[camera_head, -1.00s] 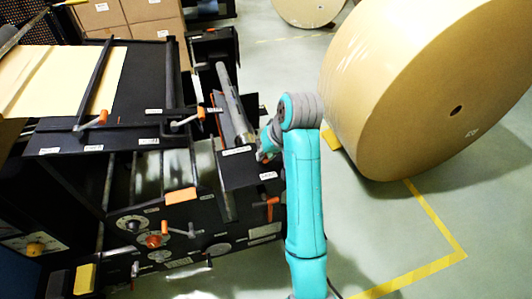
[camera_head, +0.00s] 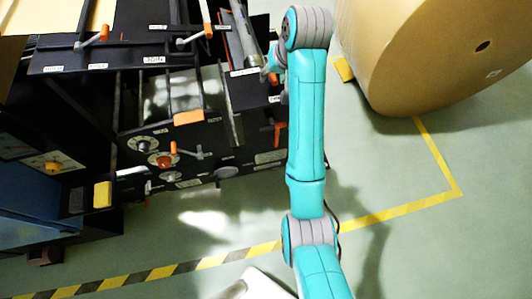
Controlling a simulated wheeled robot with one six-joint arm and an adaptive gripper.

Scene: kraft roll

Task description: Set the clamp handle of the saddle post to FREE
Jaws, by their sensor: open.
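Several orange-gripped handles show on the black machine; the labels are too small to read, so I cannot tell which one is the saddle post's clamp handle. One orange handle (camera_head: 278,133) hangs on the machine's right face, just left of my arm. Two crank-like handles with orange grips sit on the upper deck, a left one (camera_head: 93,37) and a right one (camera_head: 196,35). My gripper (camera_head: 268,75) is at the arm's far end, above the machine's right edge near a grey roller; it looks empty, its fingers mostly hidden and small.
A large kraft paper roll (camera_head: 435,60) stands on the right. A yellow block (camera_head: 102,195) is at lower left. Yellow-black tape (camera_head: 200,263) marks the floor, which is clear in front.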

